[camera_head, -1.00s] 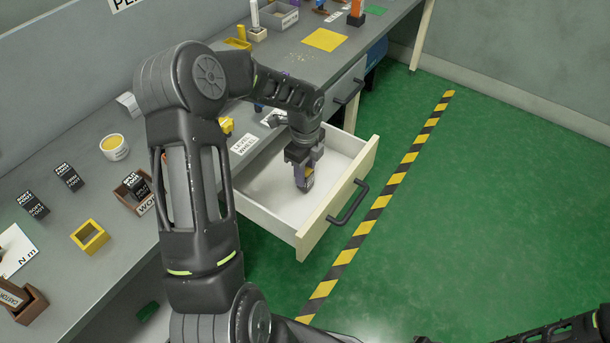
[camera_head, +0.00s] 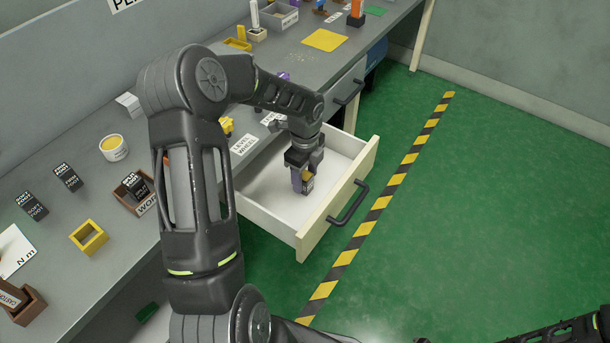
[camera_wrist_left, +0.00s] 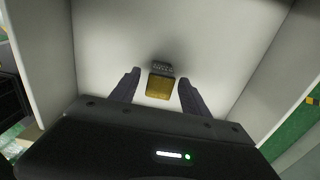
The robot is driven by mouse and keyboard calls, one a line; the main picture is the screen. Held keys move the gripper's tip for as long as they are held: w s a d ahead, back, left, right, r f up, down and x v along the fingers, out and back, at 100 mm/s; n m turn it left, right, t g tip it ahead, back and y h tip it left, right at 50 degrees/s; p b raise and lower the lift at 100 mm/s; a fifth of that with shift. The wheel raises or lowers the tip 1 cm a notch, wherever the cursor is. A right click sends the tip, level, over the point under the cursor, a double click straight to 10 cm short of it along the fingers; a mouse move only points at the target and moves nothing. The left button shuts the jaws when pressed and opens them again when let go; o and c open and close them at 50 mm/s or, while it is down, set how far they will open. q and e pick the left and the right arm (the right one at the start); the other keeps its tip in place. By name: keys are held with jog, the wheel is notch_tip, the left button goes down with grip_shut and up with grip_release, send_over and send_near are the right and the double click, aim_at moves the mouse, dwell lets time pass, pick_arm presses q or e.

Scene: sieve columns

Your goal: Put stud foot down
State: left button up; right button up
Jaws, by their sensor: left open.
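The block in the drawer, which I take to be the stud foot (camera_wrist_left: 160,86), has a yellow-brown face and a dark edge with small print I cannot read. In the head view the block (camera_head: 308,184) shows by the fingers, low in the open drawer (camera_head: 258,217). It appears to rest on the pale drawer floor. My left gripper (camera_head: 309,180) is over the drawer with its fingers open. In the left wrist view my left gripper (camera_wrist_left: 158,90) has a finger on each side of the block, with gaps on both sides.
The drawer's front panel, with a dark handle (camera_head: 348,204), stands out over the green floor. The grey bench carries black labelled blocks (camera_head: 67,177), a yellow square frame (camera_head: 89,237) and a brown holder (camera_head: 133,195). Part of my right arm shows at the lower right.

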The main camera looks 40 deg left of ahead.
aim_at(305, 175)
pick_arm(q)
notch_tip(305, 175, up, 12)
jog(key=p, duration=0.2)
jog(key=shift+r+p, duration=0.15)
jog(key=shift+p, duration=0.2)
dwell(0.5)
dwell(0.9)
